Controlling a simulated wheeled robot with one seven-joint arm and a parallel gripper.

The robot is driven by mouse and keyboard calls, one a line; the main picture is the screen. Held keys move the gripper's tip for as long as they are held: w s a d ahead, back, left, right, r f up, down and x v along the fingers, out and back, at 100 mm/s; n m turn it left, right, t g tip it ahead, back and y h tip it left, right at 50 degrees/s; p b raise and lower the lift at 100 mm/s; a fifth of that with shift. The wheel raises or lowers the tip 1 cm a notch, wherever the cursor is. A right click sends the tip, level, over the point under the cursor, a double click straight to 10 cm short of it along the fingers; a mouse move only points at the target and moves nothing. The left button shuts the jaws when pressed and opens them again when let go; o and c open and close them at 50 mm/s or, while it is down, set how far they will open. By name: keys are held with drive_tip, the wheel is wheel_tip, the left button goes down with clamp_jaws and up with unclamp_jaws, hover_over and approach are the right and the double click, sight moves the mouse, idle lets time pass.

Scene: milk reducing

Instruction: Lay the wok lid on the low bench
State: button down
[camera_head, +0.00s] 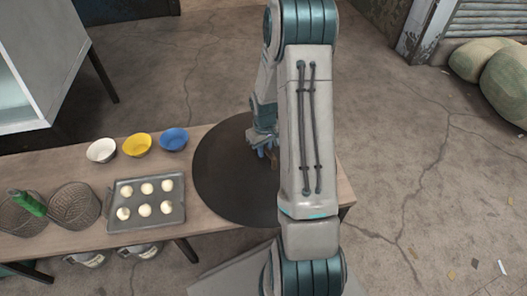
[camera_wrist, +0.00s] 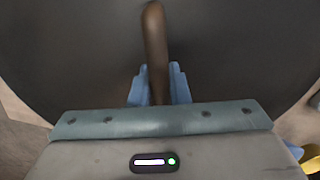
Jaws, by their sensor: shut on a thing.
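The wok lid (camera_head: 225,170) is a large dark round disc over the right part of the wooden bench (camera_head: 50,171) in the head view. It reaches past the bench's back and front edges. I cannot tell whether it rests on the wood or hangs just above it. My gripper (camera_head: 266,150) is at the lid's middle, partly hidden behind my arm. In the wrist view, the blue fingers of my gripper (camera_wrist: 155,85) are shut around the lid's brown bar handle (camera_wrist: 154,38), and the dark lid (camera_wrist: 85,60) fills most of the picture.
A white bowl (camera_head: 101,150), a yellow bowl (camera_head: 137,145) and a blue bowl (camera_head: 173,139) stand along the bench's back edge. A tray (camera_head: 152,224) of dough balls and two wicker baskets (camera_head: 74,206) are left of the lid. Sacks (camera_head: 505,80) lie at far right.

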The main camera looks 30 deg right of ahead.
drive_tip(key=c, duration=1.8)
unclamp_jaws()
drive_tip(key=shift+a+f, duration=0.1)
drive_tip(key=o, duration=0.4)
drive_tip(key=shift+o, duration=0.2)
wheel_tip(320, 180, up, 12)
drive_tip(key=r+p, duration=0.1)
drive_tip(key=p, duration=0.4)
drive_tip(key=s+a+r, duration=0.7)
drive_tip(key=s, duration=0.2)
drive_tip(key=s+a+r+m+t, duration=0.1)
drive_tip(key=s+a+r, duration=0.6)
drive_tip(key=s+r, duration=0.1)
drive_tip(key=shift+s, duration=0.85)
